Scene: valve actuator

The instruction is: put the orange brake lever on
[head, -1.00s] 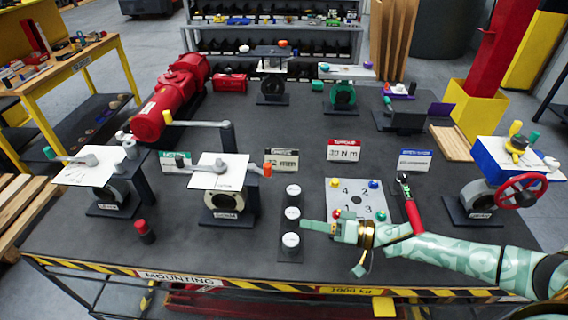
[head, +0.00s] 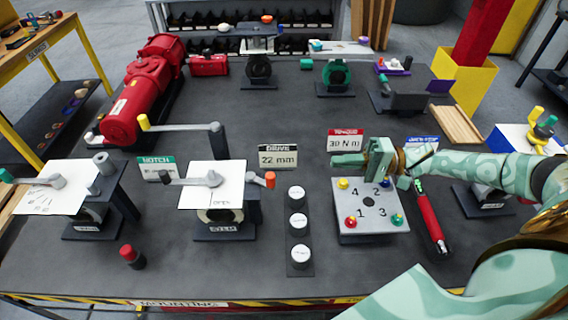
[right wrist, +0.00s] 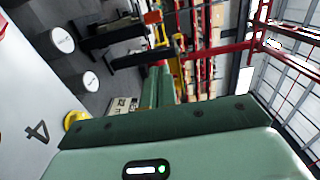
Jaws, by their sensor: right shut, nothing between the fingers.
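A short orange grip (head: 270,179) shows at the right edge of the middle valve stand (head: 225,228); I cannot tell whether it is the brake lever's. The stand has a white top plate (head: 232,197) with a grey lever (head: 208,179) lying across it. A crank with a yellow knob (head: 143,122) reaches over behind the plate. My right gripper (head: 338,160) is shut and empty, pointing left above the back of the numbered plate (head: 365,225), apart from the middle stand. Its fingers (right wrist: 158,85) are together in the right wrist view. My left gripper is out of view.
Several white-capped cylinders (head: 298,221) stand between the middle stand and the numbered plate. A red-handled wrench (head: 433,215) lies right of the plate. Signs, including a drive sign (head: 278,157), stand behind. A red-capped post (head: 128,254) is front left.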

